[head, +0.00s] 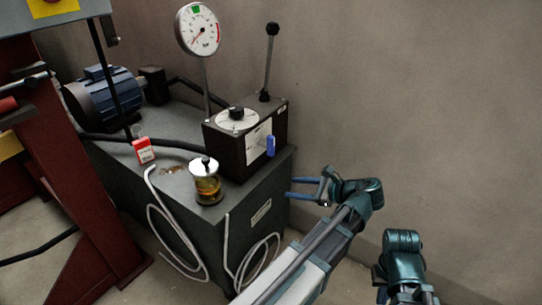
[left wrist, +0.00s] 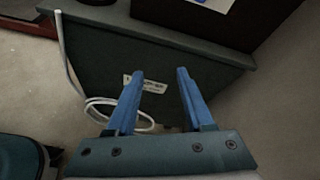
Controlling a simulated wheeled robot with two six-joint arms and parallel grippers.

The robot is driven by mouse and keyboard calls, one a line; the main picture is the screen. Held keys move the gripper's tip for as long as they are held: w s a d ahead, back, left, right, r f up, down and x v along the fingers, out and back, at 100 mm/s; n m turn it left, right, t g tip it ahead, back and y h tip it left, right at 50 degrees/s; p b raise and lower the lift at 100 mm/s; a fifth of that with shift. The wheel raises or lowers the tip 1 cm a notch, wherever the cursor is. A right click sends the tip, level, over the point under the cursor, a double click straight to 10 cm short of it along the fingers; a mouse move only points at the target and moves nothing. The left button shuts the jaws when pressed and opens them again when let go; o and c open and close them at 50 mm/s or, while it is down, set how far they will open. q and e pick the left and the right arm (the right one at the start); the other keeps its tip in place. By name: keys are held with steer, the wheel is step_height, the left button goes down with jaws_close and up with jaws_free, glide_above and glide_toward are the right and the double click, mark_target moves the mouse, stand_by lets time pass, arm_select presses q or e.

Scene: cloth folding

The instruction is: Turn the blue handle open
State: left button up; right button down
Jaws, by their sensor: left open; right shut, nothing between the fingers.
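The blue handle (head: 270,146) is a short lever on the front face of a black control box (head: 228,152). It hangs upright beside a white label plate. My left gripper (head: 292,188) is open and empty, below and to the right of the handle and apart from it. In the left wrist view its two blue fingers (left wrist: 158,88) are spread with nothing between them. A small blue bit, perhaps the handle, shows at that view's top edge. My right gripper (head: 381,290) is low at the bottom right, small and partly hidden by its wrist, far from the handle.
The box stands on a dark green cabinet (head: 240,235) with a gauge (head: 198,30), a black-knobbed lever (head: 269,60), an amber jar (head: 207,182) and a motor (head: 103,98). White hoses (head: 180,235) hang in front.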

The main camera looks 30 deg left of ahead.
mark_target(274, 148)
arm_select(q)
step_height(274, 148, up, 9)
steer(key=w+d+m+y, duration=0.2)
steer(key=d+m+y, duration=0.1)
steer(key=m+y, duration=0.15)
steer(key=shift+n, duration=0.25)
steer(key=a, duration=0.4)
steer(key=w+a, duration=0.1)
steer(key=a, duration=0.8)
steer(key=shift+w+a+f, duration=0.15)
steer(key=shift+w+a, duration=0.05)
steer(key=shift+a, duration=0.2)
jaws_close()
